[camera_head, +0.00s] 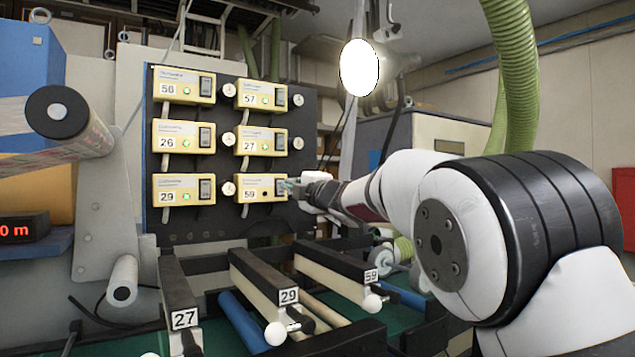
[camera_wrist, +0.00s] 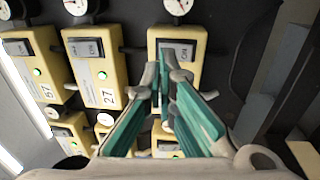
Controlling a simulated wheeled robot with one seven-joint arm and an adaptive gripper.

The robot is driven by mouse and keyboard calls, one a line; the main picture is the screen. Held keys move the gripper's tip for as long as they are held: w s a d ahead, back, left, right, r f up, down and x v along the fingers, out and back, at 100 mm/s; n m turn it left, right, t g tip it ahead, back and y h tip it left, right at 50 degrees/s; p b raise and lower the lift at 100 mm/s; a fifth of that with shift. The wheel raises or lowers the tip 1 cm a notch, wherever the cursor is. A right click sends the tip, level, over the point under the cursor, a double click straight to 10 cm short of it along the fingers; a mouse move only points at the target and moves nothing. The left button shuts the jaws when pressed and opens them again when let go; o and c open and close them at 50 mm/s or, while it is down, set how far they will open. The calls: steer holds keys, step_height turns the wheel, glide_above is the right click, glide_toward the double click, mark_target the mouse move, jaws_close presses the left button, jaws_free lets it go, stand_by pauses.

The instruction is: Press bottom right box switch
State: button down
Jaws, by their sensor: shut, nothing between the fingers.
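The bottom right box (camera_head: 254,189) is yellow and numbered 59. Its light looks dark, while the lights on the other boxes look green. In the wrist view the same box (camera_wrist: 190,34) is partly hidden behind my fingers, and its dark switch (camera_wrist: 177,49) shows just past the fingertips. My gripper (camera_head: 286,186) is shut and empty at the right end of this box, over the switch, which it mostly hides in the head view. The fingers also show in the wrist view (camera_wrist: 160,76). I cannot tell whether the tips touch the switch.
Box 27 (camera_head: 250,142) is directly above, with box 57 (camera_head: 250,95) over it. Boxes 56, 26 and 29 (camera_head: 170,190) form the left column. Round gauges stand beside the boxes. Rails with white knobs (camera_head: 276,333) stick out below the dark panel (camera_head: 225,218).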

steer(key=s+d+r+b, duration=0.1)
steer(key=s+d, duration=0.4)
steer(key=s, duration=0.2)
steer(key=shift+s+r, duration=0.15)
steer(key=shift+s, duration=0.25)
steer(key=shift+d, duration=0.15)
steer(key=s+d+f+m+t+h, duration=0.15)
steer(key=s+d+m+h, duration=0.25)
steer(key=d+m+h, duration=0.5)
steer(key=s+d+f+m+g+h, duration=0.2)
steer(key=s+d+f+m+g, duration=0.2)
steer(key=s+d+f+m, duration=0.6)
steer(key=s+d+f+m+g, duration=0.1)
steer(key=s+f+m+g, duration=0.1)
steer(key=s+f, duration=0.4)
steer(key=s+d+f+m+g, duration=0.1)
steer(key=s+f, duration=0.5)
steer(key=s, duration=0.7)
steer(key=s+d+f+m+g, duration=0.1)
steer(key=s+f+g, duration=0.4)
steer(key=s, duration=0.5)
steer(key=shift+s+d+f+m, duration=0.2)
steer(key=shift+d+f+m, duration=0.15)
steer(key=shift+f+m, duration=0.45)
